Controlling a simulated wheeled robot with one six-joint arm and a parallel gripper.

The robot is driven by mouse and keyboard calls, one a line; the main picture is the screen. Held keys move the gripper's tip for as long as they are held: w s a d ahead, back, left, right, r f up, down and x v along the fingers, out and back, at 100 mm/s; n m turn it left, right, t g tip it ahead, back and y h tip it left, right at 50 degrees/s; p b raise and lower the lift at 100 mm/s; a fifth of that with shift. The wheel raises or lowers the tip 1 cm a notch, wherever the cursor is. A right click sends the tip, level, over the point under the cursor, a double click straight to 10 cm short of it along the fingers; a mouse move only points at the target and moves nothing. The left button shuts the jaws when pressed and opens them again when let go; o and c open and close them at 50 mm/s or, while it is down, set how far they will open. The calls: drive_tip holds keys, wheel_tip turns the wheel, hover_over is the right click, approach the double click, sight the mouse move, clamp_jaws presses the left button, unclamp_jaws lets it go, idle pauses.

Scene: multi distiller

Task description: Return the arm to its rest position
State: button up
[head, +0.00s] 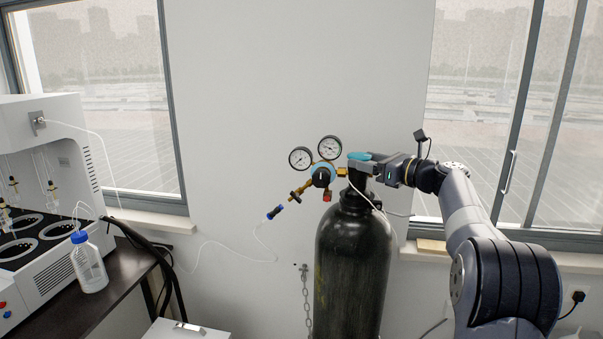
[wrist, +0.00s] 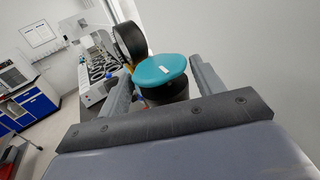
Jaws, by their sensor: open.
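My arm reaches in from the right in the head view, and my gripper (head: 362,163) is at the top of the dark gas cylinder (head: 352,262). In the wrist view my gripper (wrist: 157,82) is open, with one finger on each side of the teal valve knob (wrist: 160,70). A gap shows between the knob and the right finger; contact on the left side cannot be told. The knob also shows in the head view (head: 360,156), partly hidden by my gripper. The regulator (head: 322,174) with two gauges is attached left of the cylinder's top.
The cylinder stands against a white wall between two windows. A thin tube runs left from the regulator. The white distiller (head: 50,190) and a blue-capped bottle (head: 88,262) stand on a dark bench at left. A chain (head: 306,300) hangs left of the cylinder.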

drive_tip(key=shift+s+a+f+m+t+h+b, duration=0.1)
drive_tip(key=shift+f+m+t+h+b, duration=0.2)
drive_tip(key=shift+b, duration=0.5)
drive_tip(key=m+t+h+b, duration=0.1)
drive_tip(key=b, duration=0.1)
drive_tip(key=m+t+h+b, duration=0.1)
drive_tip(key=b, duration=0.1)
drive_tip(key=shift+s+a+r+h, duration=0.1)
drive_tip(key=shift+s+a+h, duration=0.1)
drive_tip(key=shift+h, duration=0.2)
drive_tip(key=shift+a+r+m+t+h+b, duration=0.15)
drive_tip(key=shift+m+t+h+b, duration=0.35)
drive_tip(key=shift+m+h, duration=0.3)
drive_tip(key=shift+a+r+m+t+h+b, duration=0.1)
drive_tip(key=shift+m+t+h+b, duration=0.25)
drive_tip(key=shift+m+t+h, duration=0.45)
drive_tip(key=m+h+p, duration=0.1)
drive_tip(key=h, duration=0.1)
drive_tip(key=shift+a+r+h, duration=0.1)
drive_tip(key=shift+a+h, duration=0.05)
drive_tip(key=shift+h, duration=0.15)
drive_tip(key=m+h+p, duration=0.2)
drive_tip(key=h+p, duration=0.1)
drive_tip(key=shift+s+a+r+t, duration=0.1)
drive_tip(key=shift+a+t, duration=0.1)
drive_tip(key=shift+t, duration=0.1)
drive_tip(key=shift+m+h+p, duration=0.5)
drive_tip(key=shift+h+p, duration=0.3)
drive_tip(key=shift+p, duration=0.4)
